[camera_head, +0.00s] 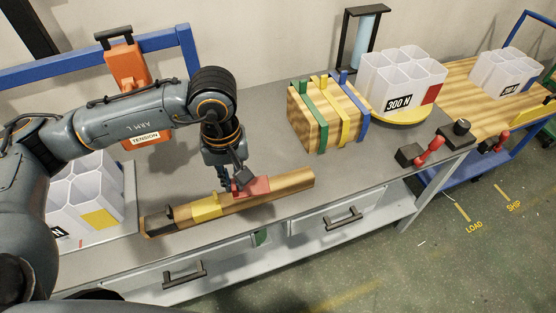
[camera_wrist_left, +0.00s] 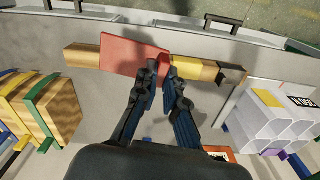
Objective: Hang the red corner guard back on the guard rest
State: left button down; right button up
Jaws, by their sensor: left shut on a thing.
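The red corner guard (camera_head: 256,187) is at the wooden guard rest (camera_head: 292,184), over its right half in the head view. I cannot tell whether it rests on the wood or is held just above it. My left gripper (camera_head: 234,189) points down and is shut on the red guard's edge. In the left wrist view the fingertips (camera_wrist_left: 161,72) meet the edge of the red guard (camera_wrist_left: 130,52) beside the yellow guard (camera_wrist_left: 188,66). The yellow guard (camera_head: 206,207) and black guard (camera_head: 158,218) sit on the rest. My right gripper is not in view.
A strapped wooden block (camera_head: 318,112) and a white cell box (camera_head: 395,78) stand farther back on the grey bench. Another white box (camera_head: 88,190) is at left. An orange tensioner (camera_head: 126,64) stands behind my left arm. Bare bench lies right of the rest.

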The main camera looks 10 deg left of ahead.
pick_arm(q)
jog(key=w+d+f+m+p, duration=0.1)
jog(key=w+f+m+p, duration=0.2)
jog(key=m, duration=1.4)
jog(key=w+d+f+m+p, duration=0.1)
jog(key=w+f+m+p, duration=0.2)
jog(key=m, duration=1.4)
jog(key=w+f, duration=0.2)
jog(key=w, duration=0.3)
jog(key=shift+f, duration=0.15)
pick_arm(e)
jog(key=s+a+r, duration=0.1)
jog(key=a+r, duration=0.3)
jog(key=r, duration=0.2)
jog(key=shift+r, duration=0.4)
pick_arm(q)
jog(key=shift+w, duration=0.1)
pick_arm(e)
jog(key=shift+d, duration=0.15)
pick_arm(q)
notch_tip(320, 180, down, 6)
jog(key=b, duration=0.5)
jog(key=shift+f+b, duration=0.55)
jog(key=shift+f, duration=0.3)
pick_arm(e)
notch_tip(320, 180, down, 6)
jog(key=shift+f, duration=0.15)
